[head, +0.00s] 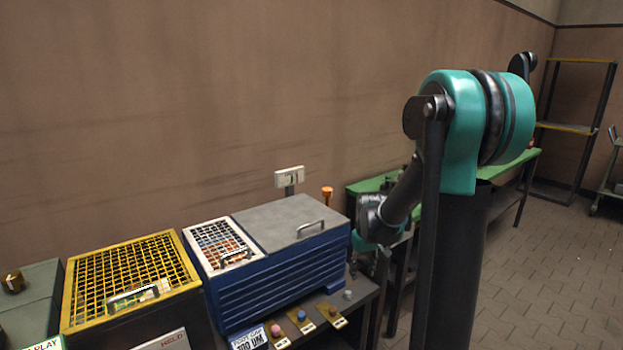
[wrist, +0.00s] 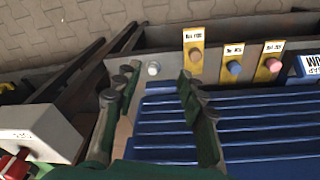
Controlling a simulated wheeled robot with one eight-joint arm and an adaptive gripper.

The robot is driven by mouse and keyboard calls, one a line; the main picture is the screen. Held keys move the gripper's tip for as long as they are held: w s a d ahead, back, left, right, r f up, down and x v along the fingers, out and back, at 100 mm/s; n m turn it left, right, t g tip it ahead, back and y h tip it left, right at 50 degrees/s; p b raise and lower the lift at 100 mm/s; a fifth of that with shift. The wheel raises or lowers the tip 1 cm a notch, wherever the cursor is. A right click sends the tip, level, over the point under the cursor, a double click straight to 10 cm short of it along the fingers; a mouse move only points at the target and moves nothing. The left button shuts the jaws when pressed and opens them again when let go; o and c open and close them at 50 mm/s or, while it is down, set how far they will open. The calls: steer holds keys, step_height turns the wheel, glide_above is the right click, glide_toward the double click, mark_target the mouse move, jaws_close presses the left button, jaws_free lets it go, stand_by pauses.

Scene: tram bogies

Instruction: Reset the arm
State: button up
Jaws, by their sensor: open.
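My arm rises at the right of the head view and bends down toward the bench. My gripper (wrist: 157,82) shows in the wrist view with its two dark green fingers spread apart and nothing between them. It is above the right end of the blue louvred cabinet (wrist: 240,115), near its corner. The cabinet also stands in the head view (head: 285,280), left of my arm. In the head view the gripper is small and partly hidden by my arm, so its fingers are not clear there.
A row of coloured knobs with yellow plates (head: 303,320) lies before the cabinet; the blue knob (wrist: 234,68) shows close to the fingers. A yellow mesh-topped box (head: 130,280) stands left. A green bench (head: 520,160) runs behind my arm. A grey-white box (wrist: 45,130) is beside the gripper.

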steer(key=s+d+m+t, duration=0.2)
steer(key=s+m, duration=0.1)
steer(key=s, duration=1.7)
steer(key=shift+d+f+t, duration=0.15)
steer(key=shift+f+t, duration=0.15)
steer(key=shift+f, duration=0.15)
steer(key=shift+c, duration=0.3)
